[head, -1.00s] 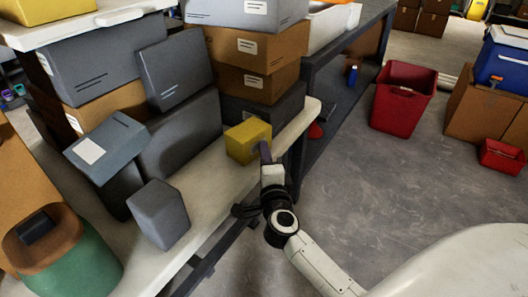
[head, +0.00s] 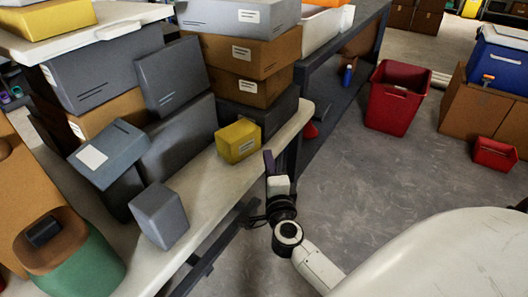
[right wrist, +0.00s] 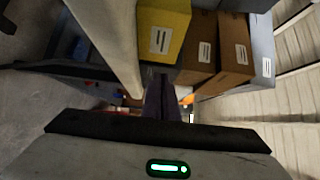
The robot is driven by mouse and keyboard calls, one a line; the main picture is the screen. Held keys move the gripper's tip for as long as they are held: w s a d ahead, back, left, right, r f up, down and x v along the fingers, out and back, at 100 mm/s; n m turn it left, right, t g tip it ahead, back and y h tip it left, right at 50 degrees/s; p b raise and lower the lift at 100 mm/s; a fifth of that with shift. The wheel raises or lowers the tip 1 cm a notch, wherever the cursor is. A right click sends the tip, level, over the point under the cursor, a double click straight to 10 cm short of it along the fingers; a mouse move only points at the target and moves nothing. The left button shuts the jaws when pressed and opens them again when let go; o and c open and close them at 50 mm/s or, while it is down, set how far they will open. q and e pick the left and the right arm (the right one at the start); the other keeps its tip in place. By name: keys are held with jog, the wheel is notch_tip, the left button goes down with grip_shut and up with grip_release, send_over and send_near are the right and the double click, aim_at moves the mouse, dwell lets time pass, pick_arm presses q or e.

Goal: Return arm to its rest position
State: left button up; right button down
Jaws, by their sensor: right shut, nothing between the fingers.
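My right gripper (head: 269,160) is shut and empty in the head view. It is just off the front edge of the white table (head: 215,185), to the right of and a little below a small yellow box (head: 238,141). The box stands on the table near its right end, apart from the fingers. In the right wrist view the dark fingers (right wrist: 160,100) are together, and the yellow box (right wrist: 162,38) shows beyond them. My left gripper is not in view.
Stacked grey and brown boxes (head: 250,88) fill the back of the table. A grey box (head: 160,215) and a green bin (head: 90,270) are at left. A dark shelf frame (head: 345,100) stands behind. A red bin (head: 395,97) is on the floor at right. Open floor (head: 370,180) lies right of the table.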

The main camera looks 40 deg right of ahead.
jog(key=v, duration=0.8)
jog(key=shift+s+a, duration=0.15)
jog(key=shift+a, duration=0.15)
jog(key=s+a+f+n+y+p, duration=0.1)
jog(key=s+a+f+n+y, duration=0.15)
jog(key=a+n+y, duration=0.5)
jog(key=s+a+f+n+y, duration=0.2)
jog(key=a+f+n+y, duration=0.25)
jog(key=a+n, duration=0.6)
jog(key=s+f+n+g, duration=0.6)
jog(key=s+f+n, duration=0.2)
jog(key=s+f, duration=0.2)
jog(key=shift+s+f+g, duration=0.25)
jog(key=shift+f+g, duration=0.15)
jog(key=shift+f, duration=0.35)
